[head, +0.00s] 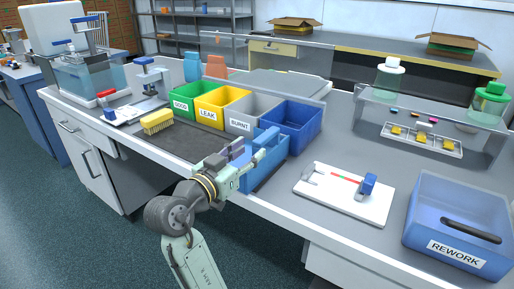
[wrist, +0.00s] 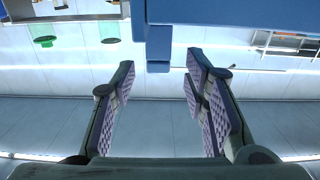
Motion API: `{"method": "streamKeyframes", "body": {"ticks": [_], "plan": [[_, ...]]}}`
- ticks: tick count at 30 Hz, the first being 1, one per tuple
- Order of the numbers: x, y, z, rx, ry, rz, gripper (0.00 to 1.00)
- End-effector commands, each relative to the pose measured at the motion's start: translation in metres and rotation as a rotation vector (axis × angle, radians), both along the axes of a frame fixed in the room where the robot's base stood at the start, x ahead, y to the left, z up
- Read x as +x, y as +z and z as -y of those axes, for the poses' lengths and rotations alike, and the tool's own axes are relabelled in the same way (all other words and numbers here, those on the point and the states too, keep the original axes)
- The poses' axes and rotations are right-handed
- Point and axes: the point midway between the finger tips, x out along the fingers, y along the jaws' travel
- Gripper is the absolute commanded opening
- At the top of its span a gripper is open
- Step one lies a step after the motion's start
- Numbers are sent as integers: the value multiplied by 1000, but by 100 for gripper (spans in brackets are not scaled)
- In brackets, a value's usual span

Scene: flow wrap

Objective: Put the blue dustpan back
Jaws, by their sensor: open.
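The blue dustpan (head: 267,172) is at the front edge of the bench, below the bins, partly hidden by my gripper. In the wrist view, its blue body (wrist: 230,12) fills the top, and a narrow blue part like a handle points down between my fingertips. My gripper (head: 246,154) is beside it with the fingers apart. In the wrist view my gripper (wrist: 160,72) is open, with one padded finger on each side of the narrow part. No contact can be made out.
Green, yellow (head: 209,112), grey and blue bins stand behind. A white board (head: 335,202) with a blue piece and the REWORK bin (head: 421,222) are on the right.

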Motion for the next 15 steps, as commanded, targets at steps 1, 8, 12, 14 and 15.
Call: {"method": "streamKeyframes", "body": {"ticks": [1, 8, 12, 14, 15], "plan": [[-9, -2, -8, 1, 6, 2, 41], [-41, -1, -31, 2, 3, 1, 41], [-51, -1, -37, 1, 1, 0, 41], [-52, 0, -37, 1, -1, 0, 41], [-53, 0, -37, 1, -1, 0, 41]]}}
